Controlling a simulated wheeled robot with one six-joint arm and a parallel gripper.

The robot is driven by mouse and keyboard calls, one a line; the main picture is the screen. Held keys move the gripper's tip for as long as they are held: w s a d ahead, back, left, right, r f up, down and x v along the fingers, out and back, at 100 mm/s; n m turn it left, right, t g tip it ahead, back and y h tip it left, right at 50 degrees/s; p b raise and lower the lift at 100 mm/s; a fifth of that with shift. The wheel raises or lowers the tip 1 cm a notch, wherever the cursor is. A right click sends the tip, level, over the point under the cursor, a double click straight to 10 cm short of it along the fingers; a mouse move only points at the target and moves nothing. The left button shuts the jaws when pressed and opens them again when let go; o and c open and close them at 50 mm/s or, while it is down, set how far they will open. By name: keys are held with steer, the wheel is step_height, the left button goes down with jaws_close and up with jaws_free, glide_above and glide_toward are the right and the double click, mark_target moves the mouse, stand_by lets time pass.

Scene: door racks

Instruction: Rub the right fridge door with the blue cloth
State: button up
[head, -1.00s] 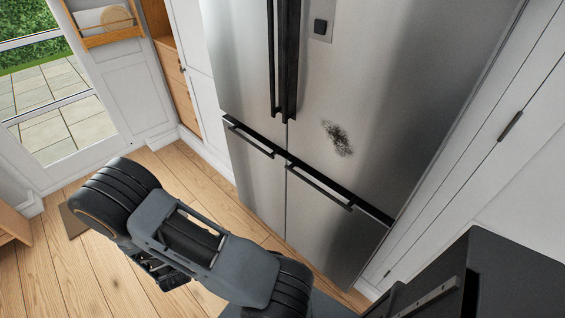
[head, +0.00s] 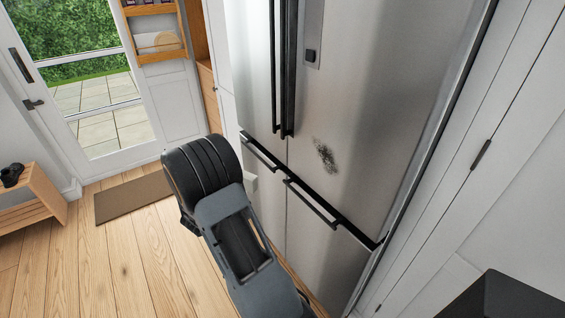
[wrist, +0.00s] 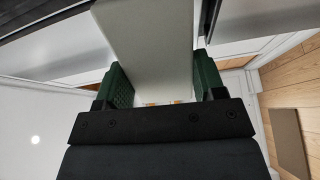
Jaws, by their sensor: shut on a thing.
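The right fridge door (head: 385,75) is brushed steel, shut, with a dark speckled smudge (head: 325,155) low on its left part. In the wrist view my gripper (wrist: 163,88) has its green-padded fingers on either side of a pale grey-white flat block (wrist: 150,40) and is shut on it. My arm hides the rest of the gripper there. No blue cloth shows in either view.
Dark vertical handles (head: 287,75) stand at the door's left edge, and lower drawer handles (head: 312,203) stick out below it. White cabinets (head: 500,150) are at right. A glass door (head: 100,95), brown mat (head: 145,195) and wooden bench (head: 30,205) are at left. The wooden floor between is clear.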

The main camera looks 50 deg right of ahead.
mark_target(308, 150)
steer(key=shift+s+d+r+m+g+y+p, duration=0.1)
steer(key=shift+s+d+r+m+g+p, duration=0.3)
steer(key=shift+s+d+r+m+g, duration=1.45)
steer(key=shift+s+d+g+y+p, duration=0.1)
steer(key=shift+s+d+g+p, duration=0.6)
steer(key=shift+s+d, duration=2.35)
steer(key=shift+s+d+r+m+g+y+p, duration=0.15)
steer(key=shift+s+d+r+m+g, duration=1.2)
steer(key=shift+d, duration=2.35)
steer(key=shift+w+f+n+g, duration=0.25)
steer(key=shift+f+n+g, duration=0.05)
steer(key=shift+f+n, duration=0.1)
steer(key=shift+b+x, duration=0.55)
steer(key=shift+x, duration=0.45)
